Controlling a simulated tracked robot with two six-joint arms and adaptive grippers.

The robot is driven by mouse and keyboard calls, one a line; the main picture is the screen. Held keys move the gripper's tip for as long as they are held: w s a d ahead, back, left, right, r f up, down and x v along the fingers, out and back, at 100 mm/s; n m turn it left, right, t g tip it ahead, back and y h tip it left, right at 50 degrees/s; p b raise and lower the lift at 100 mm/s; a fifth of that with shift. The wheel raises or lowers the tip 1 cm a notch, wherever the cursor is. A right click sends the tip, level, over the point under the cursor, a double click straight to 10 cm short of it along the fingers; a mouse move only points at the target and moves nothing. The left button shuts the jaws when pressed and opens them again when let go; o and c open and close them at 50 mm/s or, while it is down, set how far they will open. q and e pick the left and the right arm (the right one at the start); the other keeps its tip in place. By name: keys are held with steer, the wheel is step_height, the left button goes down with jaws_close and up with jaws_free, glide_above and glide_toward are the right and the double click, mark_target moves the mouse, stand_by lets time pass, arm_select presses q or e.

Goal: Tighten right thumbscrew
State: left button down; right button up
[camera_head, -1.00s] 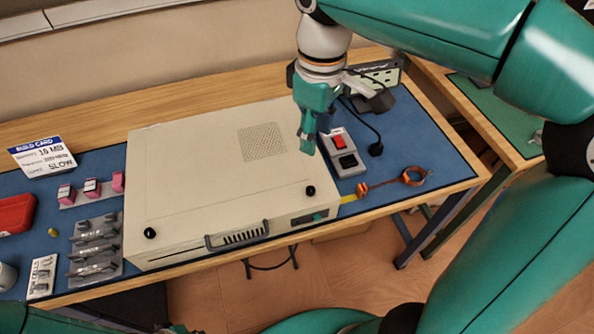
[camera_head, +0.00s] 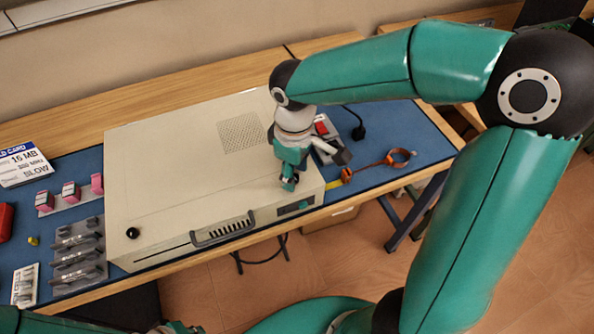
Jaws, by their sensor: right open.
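The beige computer case (camera_head: 180,180) lies flat on the blue mat. Its left thumbscrew (camera_head: 132,233) is a black knob at the front left corner of the lid. The right thumbscrew, at the front right of the lid, is hidden behind my right gripper (camera_head: 288,184). That gripper points down over this spot with its jaws open; I cannot tell whether the fingers touch the screw. My left gripper is not clearly in view.
A grey box with a red switch (camera_head: 321,128) stands right of the case, partly behind my right gripper. Pink blocks (camera_head: 71,191) and grey modules (camera_head: 77,255) stand to the left. The lid's middle is clear.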

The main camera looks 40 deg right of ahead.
steer(key=shift+f, duration=0.35)
steer(key=shift+c, duration=0.3)
jaws_close()
steer(key=shift+m, duration=0.3)
steer(key=shift+o, duration=0.3)
jaws_free()
steer(key=shift+r, duration=0.1)
